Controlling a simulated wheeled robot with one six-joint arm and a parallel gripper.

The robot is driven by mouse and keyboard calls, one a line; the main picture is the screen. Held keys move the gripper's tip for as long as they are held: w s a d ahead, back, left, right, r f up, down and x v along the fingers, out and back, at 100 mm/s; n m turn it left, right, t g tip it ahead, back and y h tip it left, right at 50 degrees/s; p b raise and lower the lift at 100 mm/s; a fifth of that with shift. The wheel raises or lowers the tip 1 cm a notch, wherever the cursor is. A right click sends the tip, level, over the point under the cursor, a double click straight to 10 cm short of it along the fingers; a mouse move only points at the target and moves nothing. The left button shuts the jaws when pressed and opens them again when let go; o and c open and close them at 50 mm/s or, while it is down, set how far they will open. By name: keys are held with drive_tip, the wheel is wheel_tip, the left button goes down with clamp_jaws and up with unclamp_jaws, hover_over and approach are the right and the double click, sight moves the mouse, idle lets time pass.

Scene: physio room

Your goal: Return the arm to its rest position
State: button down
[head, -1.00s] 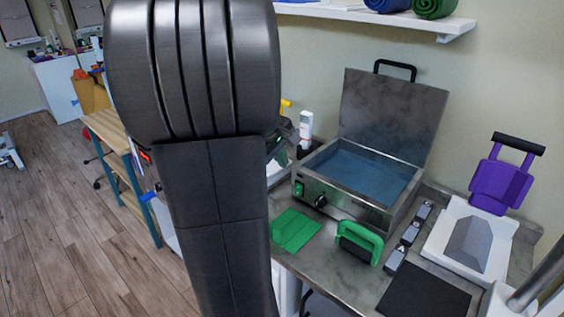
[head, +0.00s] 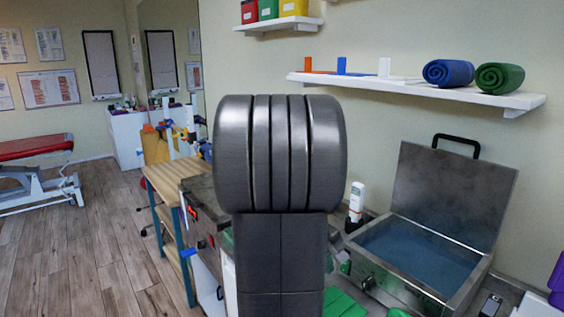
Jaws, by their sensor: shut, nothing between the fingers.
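My arm (head: 278,255) stands upright in the middle of the head view, with a large dark rounded joint at its top. Its links cover part of the bench behind it. My gripper does not show; it is out of the picture or hidden behind the arm.
An open steel water bath (head: 420,257) with a raised lid stands on the right. A wall shelf (head: 415,89) holds blue and green rolls. A wooden bench (head: 172,180) stands left. The floor (head: 95,250) at the left is clear.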

drive_tip(key=shift+p+v, duration=0.4)
drive_tip(key=shift+v, duration=1.55)
drive_tip(key=shift+s+a, duration=0.1)
drive_tip(key=shift+s, duration=0.05)
drive_tip(key=shift+f, duration=0.1)
